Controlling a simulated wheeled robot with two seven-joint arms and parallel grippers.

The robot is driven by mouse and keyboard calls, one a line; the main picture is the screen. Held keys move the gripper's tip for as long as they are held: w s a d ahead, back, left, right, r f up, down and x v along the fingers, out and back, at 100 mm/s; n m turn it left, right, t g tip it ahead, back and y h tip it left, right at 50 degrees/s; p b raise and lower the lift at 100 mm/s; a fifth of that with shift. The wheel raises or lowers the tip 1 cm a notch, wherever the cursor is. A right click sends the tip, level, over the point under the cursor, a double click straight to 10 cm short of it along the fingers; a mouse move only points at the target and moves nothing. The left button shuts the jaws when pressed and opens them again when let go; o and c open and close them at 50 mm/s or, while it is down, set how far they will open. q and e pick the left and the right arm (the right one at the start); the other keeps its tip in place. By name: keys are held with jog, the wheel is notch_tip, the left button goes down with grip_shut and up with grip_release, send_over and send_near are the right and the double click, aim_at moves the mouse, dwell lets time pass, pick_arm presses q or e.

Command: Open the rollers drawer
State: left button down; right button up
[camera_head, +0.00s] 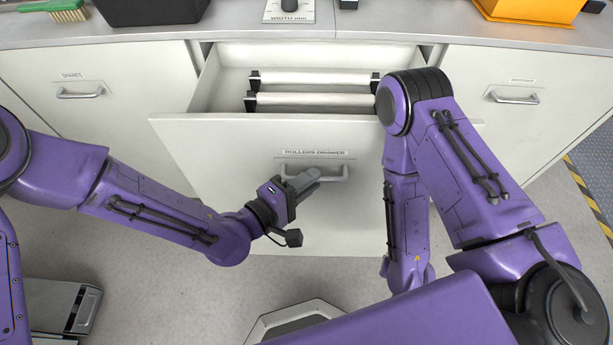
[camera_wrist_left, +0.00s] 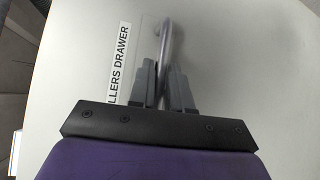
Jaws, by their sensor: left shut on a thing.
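The rollers drawer (camera_head: 220,165) is the middle drawer of the bench and stands pulled out, with its inside open to view. Its front carries a "ROLLERS DRAWER" label and a metal bar handle (camera_head: 335,178). My left gripper (camera_head: 303,183) is shut on the left part of this handle. In the left wrist view the two grey fingers (camera_wrist_left: 163,85) sit on either side of the handle bar (camera_wrist_left: 168,45), beside the label. White rollers (camera_head: 315,100) lie across the drawer on black holders. My right arm hangs in front of the drawer's right side; its gripper is not visible.
Closed drawers with handles stand at the left (camera_head: 80,94) and right (camera_head: 513,97). The countertop (camera_head: 350,38) behind holds a green brush (camera_head: 55,8), a black bin and an orange box (camera_head: 530,8). Floor shows below the drawer.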

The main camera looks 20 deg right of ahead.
pick_arm(q)
jog(key=c, duration=1.1)
grip_release()
jog(key=shift+c, duration=0.2)
jog(key=shift+s+a, duration=0.1)
jog(key=v, duration=1)
jog(key=shift+a, duration=0.2)
jog(key=shift+s, duration=0.1)
